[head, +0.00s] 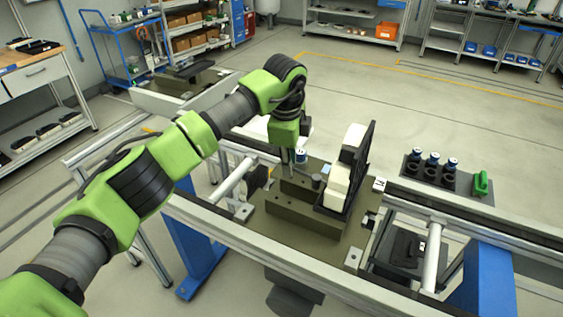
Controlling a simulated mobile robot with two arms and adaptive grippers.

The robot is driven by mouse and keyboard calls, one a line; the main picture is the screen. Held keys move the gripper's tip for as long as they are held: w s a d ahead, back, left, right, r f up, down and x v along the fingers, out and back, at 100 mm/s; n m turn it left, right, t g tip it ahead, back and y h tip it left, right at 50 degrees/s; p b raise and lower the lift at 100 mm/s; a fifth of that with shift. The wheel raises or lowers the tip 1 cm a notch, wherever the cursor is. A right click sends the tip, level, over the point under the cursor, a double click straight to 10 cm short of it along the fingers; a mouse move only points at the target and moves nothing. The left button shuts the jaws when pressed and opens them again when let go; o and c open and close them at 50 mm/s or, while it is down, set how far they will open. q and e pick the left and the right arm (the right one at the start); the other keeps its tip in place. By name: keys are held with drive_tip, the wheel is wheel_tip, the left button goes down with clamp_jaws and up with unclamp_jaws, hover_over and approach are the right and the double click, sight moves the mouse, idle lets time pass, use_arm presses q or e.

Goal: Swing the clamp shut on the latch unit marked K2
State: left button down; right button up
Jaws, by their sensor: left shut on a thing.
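My left gripper (290,162) points down at the back of the fixture plate (345,248) on the rail line. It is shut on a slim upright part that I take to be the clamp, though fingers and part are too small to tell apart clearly. A small blue-and-white cylinder (301,156) shows just right of the fingers. A dark round post (320,182) stands a little further right. White blocks (345,165) stand against a black upright plate (364,155) on the fixture. I cannot read a K2 mark. My right gripper is out of view.
Olive bars (301,216) lie across the fixture in front of the gripper. A dark rack (447,181) with blue-capped cylinders and a green-handled piece (481,184) stands on the right. Another tray (186,91) sits further back on the line. The floor behind is clear.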

use_arm(q)
drive_tip(key=c, duration=1.9)
unclamp_jaws()
drive_tip(key=shift+r, duration=0.1)
wheel_tip(320, 180, up, 12)
drive_tip(key=s, duration=0.2)
drive_tip(key=shift+s+a, duration=0.15)
drive_tip(key=shift+a, duration=0.05)
drive_tip(key=shift+f, duration=0.2)
